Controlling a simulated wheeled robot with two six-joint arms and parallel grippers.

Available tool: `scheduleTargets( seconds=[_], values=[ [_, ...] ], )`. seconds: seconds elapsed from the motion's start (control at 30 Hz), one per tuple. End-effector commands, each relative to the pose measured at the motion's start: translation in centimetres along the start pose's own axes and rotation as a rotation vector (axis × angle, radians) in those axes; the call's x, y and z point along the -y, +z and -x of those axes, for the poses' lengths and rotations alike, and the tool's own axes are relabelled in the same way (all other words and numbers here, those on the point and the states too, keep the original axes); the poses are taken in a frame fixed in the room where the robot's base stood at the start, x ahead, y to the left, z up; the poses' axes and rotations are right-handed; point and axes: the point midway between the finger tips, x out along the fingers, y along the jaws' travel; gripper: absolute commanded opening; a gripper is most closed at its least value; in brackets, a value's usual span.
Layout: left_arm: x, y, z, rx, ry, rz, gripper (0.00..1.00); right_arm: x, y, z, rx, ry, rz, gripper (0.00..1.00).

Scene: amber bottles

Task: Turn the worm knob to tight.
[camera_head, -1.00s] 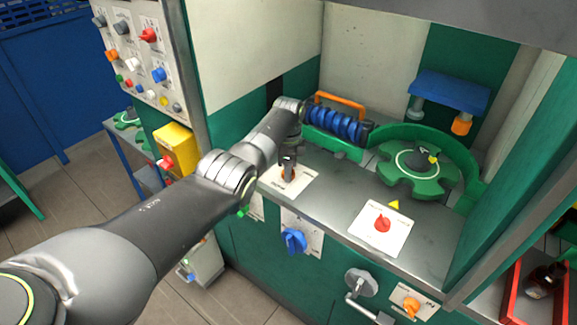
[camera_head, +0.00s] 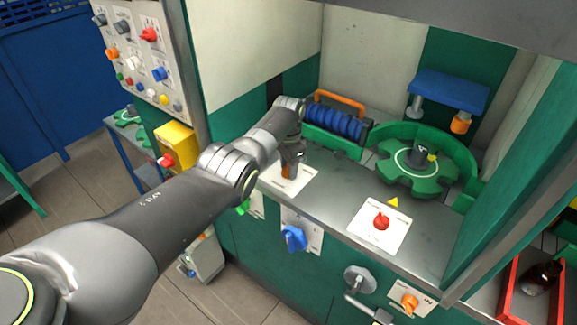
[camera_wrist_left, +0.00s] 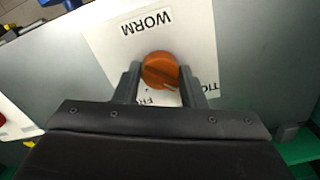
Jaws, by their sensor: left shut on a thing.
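The worm knob (camera_wrist_left: 160,70) is a round orange knob on a white plate (camera_wrist_left: 197,35) marked WORM, in the left wrist view. My left gripper (camera_wrist_left: 160,84) is shut on it, one finger on each side. A pale mark on the knob points to the lower right in that view. Two other words on the plate are partly hidden by the fingers and cannot be read fully. In the head view my left gripper (camera_head: 289,168) points down at the knob (camera_head: 287,173) on the grey counter. My right gripper is not in view.
A red knob (camera_head: 381,222) on a white plate stands right along the counter. Behind are a green star wheel (camera_head: 420,182) and a blue roller with an orange handle (camera_head: 337,122). A blue knob (camera_head: 293,239) and a crank (camera_head: 360,281) are on the front face.

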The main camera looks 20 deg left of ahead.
Motion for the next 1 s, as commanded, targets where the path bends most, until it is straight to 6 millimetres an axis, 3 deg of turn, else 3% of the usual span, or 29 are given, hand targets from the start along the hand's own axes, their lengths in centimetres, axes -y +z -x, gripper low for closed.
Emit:
scheduleTargets(
  seconds=[0.4,0.43,0.6,1.0],
  values=[
    [0.16,-0.12,0.27,-0.005,-0.005,0.007,0.14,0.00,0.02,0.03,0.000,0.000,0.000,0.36],
    [0.16,-0.12,0.27,-0.005,-0.005,0.007,0.38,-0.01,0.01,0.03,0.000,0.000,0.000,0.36],
    [0.11,-0.08,0.18,-0.003,-0.003,0.007,0.58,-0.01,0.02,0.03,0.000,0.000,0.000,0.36],
    [0.06,-0.07,0.79,-0.002,-0.002,0.006,0.58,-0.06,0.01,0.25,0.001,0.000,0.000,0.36]
  ],
)
